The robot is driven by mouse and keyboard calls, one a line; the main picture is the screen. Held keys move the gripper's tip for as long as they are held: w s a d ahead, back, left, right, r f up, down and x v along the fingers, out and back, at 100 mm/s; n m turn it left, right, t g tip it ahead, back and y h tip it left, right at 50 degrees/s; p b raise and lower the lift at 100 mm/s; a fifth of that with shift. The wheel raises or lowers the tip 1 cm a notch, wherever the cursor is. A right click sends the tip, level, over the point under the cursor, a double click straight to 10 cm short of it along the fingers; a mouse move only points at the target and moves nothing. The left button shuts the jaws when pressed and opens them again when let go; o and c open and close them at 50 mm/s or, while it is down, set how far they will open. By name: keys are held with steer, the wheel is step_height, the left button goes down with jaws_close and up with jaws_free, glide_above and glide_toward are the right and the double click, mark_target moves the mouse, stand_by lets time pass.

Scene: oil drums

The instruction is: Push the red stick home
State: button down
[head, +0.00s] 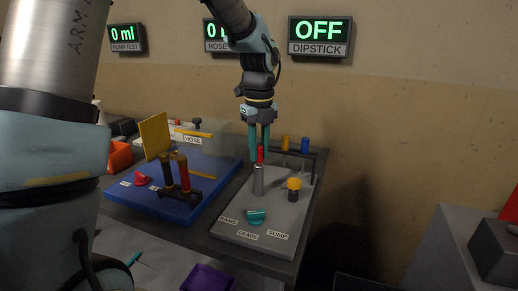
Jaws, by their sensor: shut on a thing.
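The red stick (260,152) stands upright at the top of a grey metal tube (258,180) on the light grey board (240,232). Its red top shows just above the tube; any lower part is hidden. My gripper (260,150) points straight down over the tube, its teal fingers shut on the red top. The display marked DIPSTICK (320,36) on the wall reads OFF.
Behind the tube stand a yellow-topped stick (285,142) and a blue-topped stick (305,145) by a dark rail. The blue board (175,212) lies left.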

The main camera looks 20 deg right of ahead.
steer(key=shift+f, duration=0.55)
stand_by(0.6)
steer(key=c, duration=0.6)
jaws_free()
step_height(320, 180, up, 11)
steer(key=shift+f+b, duration=0.1)
steer(key=shift+b, duration=0.5)
